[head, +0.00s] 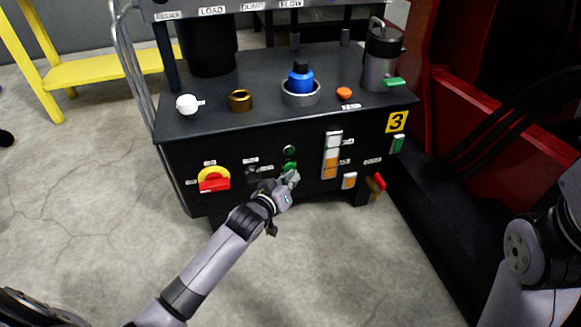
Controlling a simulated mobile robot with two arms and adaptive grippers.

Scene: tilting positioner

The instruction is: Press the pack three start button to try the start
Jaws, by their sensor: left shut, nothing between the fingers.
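The pack (300,135) is a black box-shaped unit with a yellow "3" plate (397,121) at its upper right. On its front panel, a green round button (290,166) sits below a darker green round fitting (289,150). My left gripper (290,179) is shut and empty, at the front panel just below the green button, partly covering the panel there. I cannot tell whether its tips touch the button. Small labels beside the button are too small to read. Only links of my right arm show at the right edge; its gripper is out of view.
Left of the button is a red and yellow rotary switch (214,179). Right are a sight gauge (332,155), an orange-white indicator (349,181) and a red-handled valve (377,184). A blue knob (300,79) and brass fitting (240,100) stand on top. Red machinery (475,100) is at right.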

